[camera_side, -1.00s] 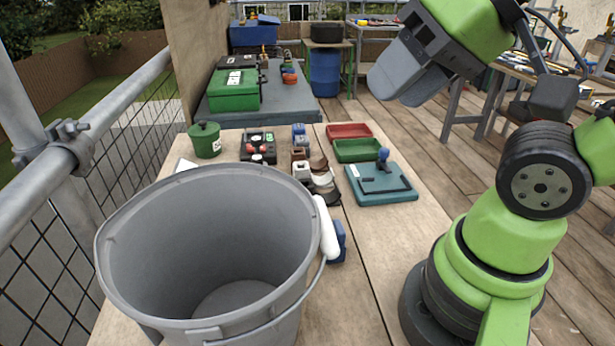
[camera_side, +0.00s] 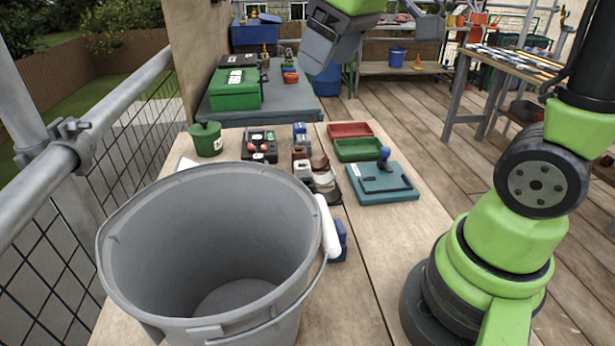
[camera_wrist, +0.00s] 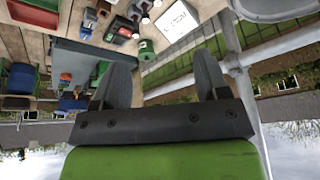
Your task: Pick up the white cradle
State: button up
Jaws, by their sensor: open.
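A white curved piece (camera_side: 324,180), which looks like the white cradle, sits on the bench among a cluster of small parts, behind the large grey bucket. A brown curved piece (camera_side: 320,163) lies just behind it and a black one (camera_side: 331,195) just in front. A second, blockier white piece (camera_side: 302,170) stands to its left. My gripper (camera_side: 317,62) is high above the far end of the bench, well away from the white cradle. In the wrist view its two fingers (camera_wrist: 162,80) are apart with nothing between them. I cannot pick out the cradle surely there.
The grey bucket (camera_side: 110,250) fills the near bench. Red (camera_side: 350,130) and green (camera_side: 358,150) trays and a teal board (camera_side: 395,195) with a blue knob lie to the right. A green pot (camera_side: 206,140) and a black button box (camera_side: 259,146) stand left.

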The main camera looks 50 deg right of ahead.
jog(key=w+d+f+n+g, duration=0.1)
jog(key=w+d+f+n, duration=0.1)
jog(key=w+d+f, duration=0.3)
jog(key=n+g, duration=0.3)
jog(key=n, duration=0.3)
send_over(308, 164)
notch_tip(308, 164, down, 13)
jog(key=shift+g+h, duration=0.3)
jog(key=shift+h, duration=0.1)
jog(key=shift+w+f, duration=0.1)
jog(key=shift+f, duration=5.35)
jog(key=c, duration=1)
